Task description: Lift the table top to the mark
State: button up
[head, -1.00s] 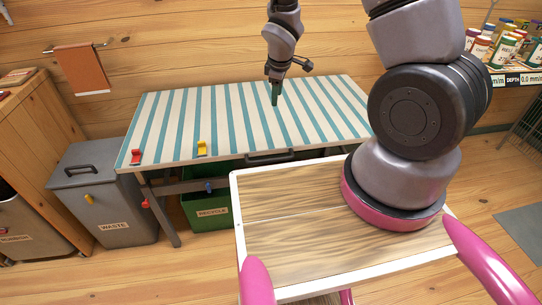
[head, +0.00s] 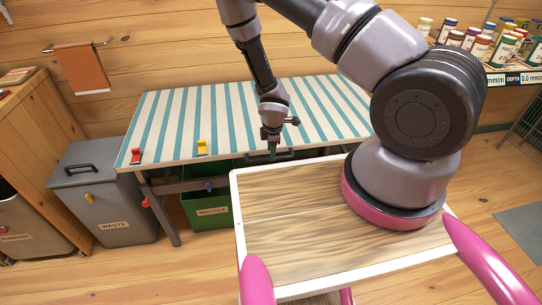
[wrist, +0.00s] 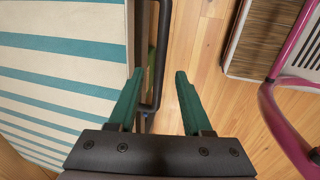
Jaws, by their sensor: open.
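The table top (head: 180,115) is a flat board with white and teal stripes. It shows at the left in the wrist view (wrist: 60,75). A dark bar handle (head: 284,154) is fixed to its front edge; it runs up and down the wrist view (wrist: 162,55). My gripper (head: 272,151) points down at the front edge, by the handle. In the wrist view its green fingers (wrist: 158,74) are apart, with the handle's bar appearing between them, closer to the left finger. I cannot tell their height relative to the bar. I cannot make out a clear mark.
Red (head: 136,156) and yellow (head: 201,147) clips sit along the table's front edge. A grey waste bin (head: 105,200) stands at left, and a green recycle bin (head: 212,212) is under the table. My wood-topped base is close in front. Jars (head: 480,46) fill a shelf at right.

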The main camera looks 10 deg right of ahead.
jog(key=shift+w+f, duration=0.2)
jog(key=shift+f, duration=0.6)
jog(key=shift+w+f, duration=0.15)
jog(key=shift+f, duration=0.65)
grip_shut()
